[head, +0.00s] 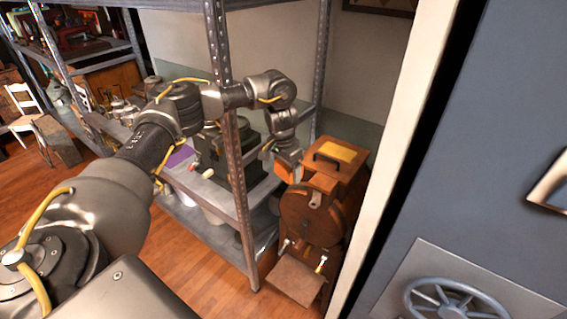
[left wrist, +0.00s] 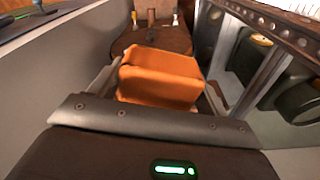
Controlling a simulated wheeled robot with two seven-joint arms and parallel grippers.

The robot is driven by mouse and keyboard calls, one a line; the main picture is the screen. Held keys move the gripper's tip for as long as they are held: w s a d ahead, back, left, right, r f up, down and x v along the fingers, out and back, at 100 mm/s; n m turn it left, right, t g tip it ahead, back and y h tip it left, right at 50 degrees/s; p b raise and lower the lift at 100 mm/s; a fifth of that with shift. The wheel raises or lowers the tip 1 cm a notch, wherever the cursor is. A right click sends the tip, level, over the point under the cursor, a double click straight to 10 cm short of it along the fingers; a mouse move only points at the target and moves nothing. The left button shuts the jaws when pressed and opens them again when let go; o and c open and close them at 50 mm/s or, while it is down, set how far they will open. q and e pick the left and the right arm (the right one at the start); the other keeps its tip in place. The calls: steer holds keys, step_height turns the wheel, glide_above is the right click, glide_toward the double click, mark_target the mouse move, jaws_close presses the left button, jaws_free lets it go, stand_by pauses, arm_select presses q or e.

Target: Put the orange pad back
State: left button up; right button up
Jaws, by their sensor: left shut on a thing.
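The orange pad (left wrist: 160,80) is a thick block between the two fingers of my left gripper (left wrist: 158,95) in the left wrist view. My left gripper (head: 288,166) is shut on it. The rest of the pad is hidden by the gripper. My right gripper is not in view.
The wooden machine has a yellow top panel (head: 337,151) and a black handle. A metal shelf (head: 230,195) with a dark machine stands left of it, its upright post close to my arm. A white wall edge (head: 390,150) and a blue-grey panel (head: 470,190) are at right.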

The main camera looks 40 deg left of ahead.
mark_target(291, 184)
arm_select(q)
steer(key=shift+m, duration=0.5)
steer(key=s+d+f, duration=0.1)
steer(key=s+d+f+b, duration=0.1)
steer(key=d+f, duration=0.1)
steer(key=shift+f, duration=0.1)
steer(key=s+d+f+m+b, duration=0.3)
steer(key=s+d+f+b, duration=0.3)
steer(key=s+f, duration=0.3)
steer(key=s+d+f+m+b, duration=0.3)
steer(key=s+d+f+b, duration=0.3)
steer(key=s+f, duration=0.3)
step_height(291, 184, down, 2)
steer(key=shift+s+f+g+h, duration=0.15)
steer(key=shift+g+h, duration=0.15)
steer(key=shift+h, duration=0.1)
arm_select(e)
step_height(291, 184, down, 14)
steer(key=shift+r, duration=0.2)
